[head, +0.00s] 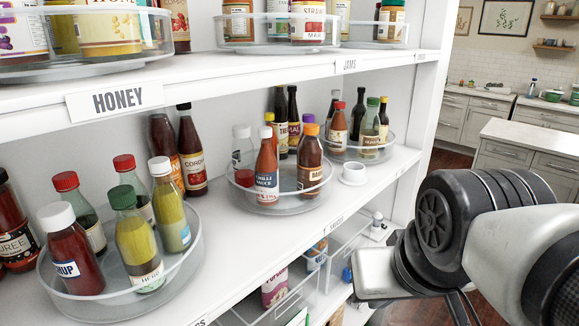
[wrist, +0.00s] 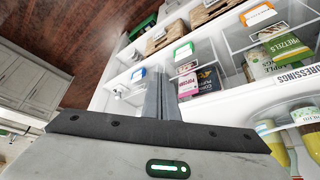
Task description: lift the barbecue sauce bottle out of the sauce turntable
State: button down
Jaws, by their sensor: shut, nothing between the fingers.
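The barbecue sauce bottle (head: 310,160) is dark brown with an orange cap and a label whose start reads "BARB". It stands upright at the right side of the clear round sauce turntable (head: 285,207) on the middle shelf. A chilli sauce bottle (head: 267,170) and several other bottles share that turntable. My gripper is shut and empty; its fingers (wrist: 163,98) show in the wrist view, in front of the lower shelf and apart from the bottle. In the head view my arm is at the lower right and the fingertips are not seen. The wrist view does not show the barbecue bottle.
A turntable with ketchup and dressings (head: 185,268) stands to the left, another with bottles (head: 385,150) to the right. A small white cup-like piece (head: 353,173) sits right of the sauce turntable. Another shelf (head: 200,85) runs above. Bins with packets (wrist: 205,80) fill the lower shelf.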

aim_at(310, 150)
jog(key=i+l, duration=0.15)
jog(key=l, duration=0.2)
jog(key=i+l, duration=0.15)
jog(key=l, duration=0.25)
jog(key=i+l, duration=0.1)
jog(key=l, duration=0.25)
jog(key=i+l, duration=0.15)
jog(key=l, duration=0.2)
jog(key=l+u, duration=0.1)
jog(key=u, duration=0.35)
jog(key=l+u, duration=0.15)
jog(key=u, duration=0.3)
jog(key=l+u, duration=0.2)
jog(key=u, duration=1.45)
jog(key=i+l, duration=0.05)
